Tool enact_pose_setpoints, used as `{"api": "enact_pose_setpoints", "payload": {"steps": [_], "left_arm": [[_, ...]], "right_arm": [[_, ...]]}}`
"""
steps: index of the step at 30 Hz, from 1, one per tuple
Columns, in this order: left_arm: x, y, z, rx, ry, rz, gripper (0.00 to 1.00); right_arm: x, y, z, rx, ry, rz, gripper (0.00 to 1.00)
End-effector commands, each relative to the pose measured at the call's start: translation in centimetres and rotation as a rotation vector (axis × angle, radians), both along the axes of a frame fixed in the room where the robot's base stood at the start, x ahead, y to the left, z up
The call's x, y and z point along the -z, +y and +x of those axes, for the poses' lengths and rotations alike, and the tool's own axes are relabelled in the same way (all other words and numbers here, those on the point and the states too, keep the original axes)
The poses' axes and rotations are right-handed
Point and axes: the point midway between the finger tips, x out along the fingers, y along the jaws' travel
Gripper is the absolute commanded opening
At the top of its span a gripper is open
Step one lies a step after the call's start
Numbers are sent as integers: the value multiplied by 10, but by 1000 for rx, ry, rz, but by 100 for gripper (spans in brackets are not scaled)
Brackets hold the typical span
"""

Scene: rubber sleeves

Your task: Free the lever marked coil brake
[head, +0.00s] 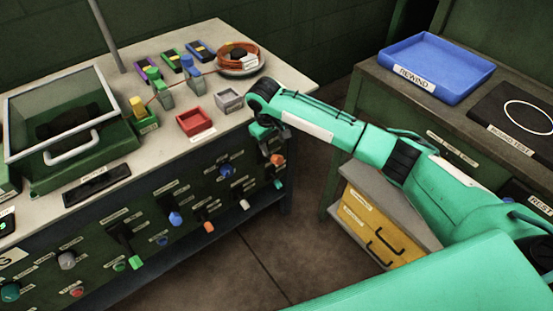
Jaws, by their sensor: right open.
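Several levers and knobs with coloured ends stick out of the dark green front panel of the left bench. They include an orange one (277,160), a teal one (278,183), a white one (244,204), a blue one (176,218) and a green one (135,262). Their labels are too small to read, so I cannot tell which is marked coil brake. My right gripper (268,143) is open at the bench's right front corner, just above and left of the orange end. I cannot tell whether they touch. My left gripper is out of view.
On the bench top (250,110) are a lidded glass-topped box (65,120), a red tray (196,121), a grey tray (229,100) and a coil of orange cable (240,57). A blue REWIND tray (437,65) stands on the right cabinet. Open floor lies between.

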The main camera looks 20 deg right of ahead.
Motion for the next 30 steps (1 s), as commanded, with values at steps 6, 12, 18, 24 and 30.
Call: {"api": "enact_pose_setpoints", "payload": {"steps": [6,12,18,24,30], "left_arm": [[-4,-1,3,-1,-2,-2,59],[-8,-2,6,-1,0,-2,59],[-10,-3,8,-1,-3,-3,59],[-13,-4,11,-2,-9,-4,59],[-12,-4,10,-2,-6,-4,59]], "right_arm": [[49,-7,2,3,3,-2,52],[79,-11,5,1,0,-1,52],[92,-13,6,1,-1,0,52],[93,-13,6,1,-1,0,52],[93,-13,6,1,-1,0,28]]}}
